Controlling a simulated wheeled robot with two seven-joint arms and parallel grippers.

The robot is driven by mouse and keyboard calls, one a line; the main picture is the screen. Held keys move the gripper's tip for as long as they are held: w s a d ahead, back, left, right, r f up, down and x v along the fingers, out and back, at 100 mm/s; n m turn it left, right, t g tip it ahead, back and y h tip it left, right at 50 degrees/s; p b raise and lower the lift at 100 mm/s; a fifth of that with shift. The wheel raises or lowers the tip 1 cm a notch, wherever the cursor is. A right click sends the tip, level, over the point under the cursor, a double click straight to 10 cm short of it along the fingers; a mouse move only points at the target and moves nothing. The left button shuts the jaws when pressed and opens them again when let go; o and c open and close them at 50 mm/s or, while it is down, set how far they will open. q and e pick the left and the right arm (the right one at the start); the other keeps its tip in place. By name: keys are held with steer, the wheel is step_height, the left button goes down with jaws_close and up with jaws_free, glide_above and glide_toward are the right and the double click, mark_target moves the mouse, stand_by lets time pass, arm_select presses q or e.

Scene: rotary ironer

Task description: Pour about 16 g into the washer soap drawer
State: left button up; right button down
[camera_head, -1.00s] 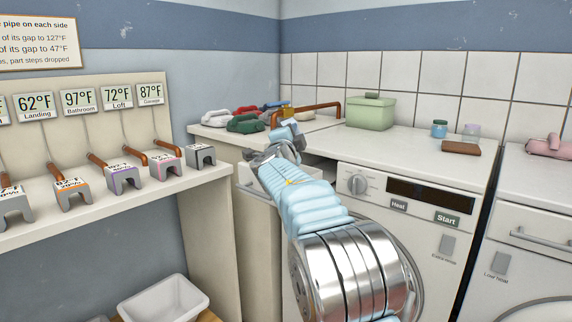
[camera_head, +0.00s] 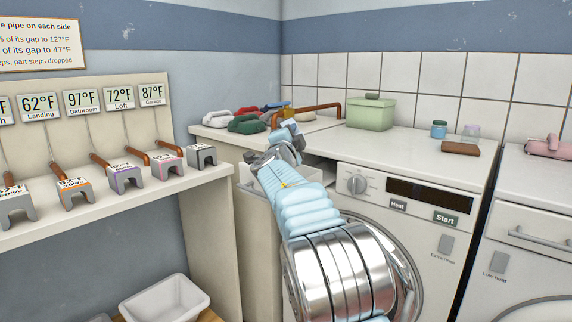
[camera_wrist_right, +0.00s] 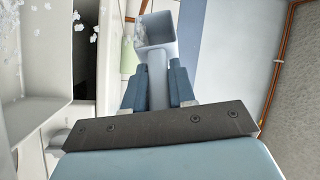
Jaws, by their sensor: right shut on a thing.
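My right gripper (camera_wrist_right: 157,90) is shut on the handle of a small square scoop (camera_wrist_right: 155,58). In the right wrist view the scoop's cup is tilted, and white flakes show inside it. More flakes show in the air or on surfaces to its left. The open soap drawer (camera_wrist_right: 35,108) is at the left of that view, with flakes at its upper end. In the head view the drawer (camera_head: 314,174) stands out of the washer (camera_head: 405,220), left of the dial, with my right gripper (camera_head: 285,135) above it. The arm hides part of the drawer. My left gripper is not in view.
A green lidded box (camera_head: 370,113), two small jars and a brown block (camera_head: 460,149) stand on the worktop. A copper pipe (camera_head: 305,108) and coloured bundles (camera_head: 246,124) lie behind the gripper. A shelf with gauges (camera_head: 120,195) is at the left, above a white basin (camera_head: 164,300).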

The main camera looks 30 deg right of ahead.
steer(key=shift+w+a+n+t, duration=0.2)
steer(key=shift+n+t, duration=0.2)
steer(key=shift+n, duration=0.6)
stand_by(1.0)
